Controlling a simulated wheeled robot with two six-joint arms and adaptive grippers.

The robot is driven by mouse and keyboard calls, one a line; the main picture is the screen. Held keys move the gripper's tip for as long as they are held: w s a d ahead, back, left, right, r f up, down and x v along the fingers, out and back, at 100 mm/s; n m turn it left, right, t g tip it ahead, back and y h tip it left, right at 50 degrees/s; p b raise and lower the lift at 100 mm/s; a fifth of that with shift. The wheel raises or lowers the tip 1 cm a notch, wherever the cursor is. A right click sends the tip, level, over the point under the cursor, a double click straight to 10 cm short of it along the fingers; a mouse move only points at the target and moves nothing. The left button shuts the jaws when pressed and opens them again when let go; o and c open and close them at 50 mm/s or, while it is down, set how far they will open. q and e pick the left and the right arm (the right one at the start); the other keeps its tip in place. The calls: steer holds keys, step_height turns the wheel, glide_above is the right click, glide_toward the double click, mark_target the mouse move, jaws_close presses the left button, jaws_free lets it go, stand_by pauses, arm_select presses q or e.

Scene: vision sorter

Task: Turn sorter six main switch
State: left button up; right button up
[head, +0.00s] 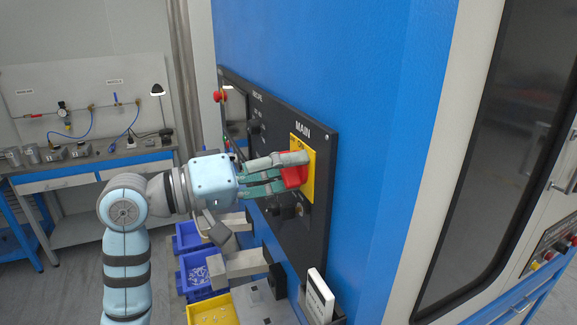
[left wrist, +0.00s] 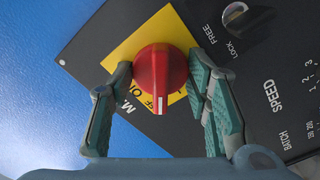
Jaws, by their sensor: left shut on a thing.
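The main switch is a red rotary knob (head: 293,175) on a yellow plate (head: 308,158), under the word MAIN on the black control panel (head: 318,222). In the left wrist view the knob (left wrist: 160,78) sits between the two fingers, its white mark pointing down in the picture. The yellow plate (left wrist: 168,30) shows behind it. My left gripper (head: 288,172) is at the switch, shut on the knob, one finger on each side. It also shows in the left wrist view (left wrist: 160,90). The knob partly hides the plate's lettering. My right gripper is not in view.
Other controls share the panel, including a LOCK/FREE knob (left wrist: 236,14) and a red button (head: 220,96). Blue bins (head: 203,289) and a yellow bin (head: 213,311) stand below. A workbench (head: 90,172) is at the left.

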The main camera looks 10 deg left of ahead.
arm_select(q)
steer(key=o, duration=1.1)
steer(key=shift+o, duration=0.2)
steer(key=shift+w+d, duration=0.1)
steer(key=shift+d, duration=0.05)
steer(key=b+v, duration=0.2)
steer(key=v, duration=0.6)
steer(key=shift+b, duration=0.4)
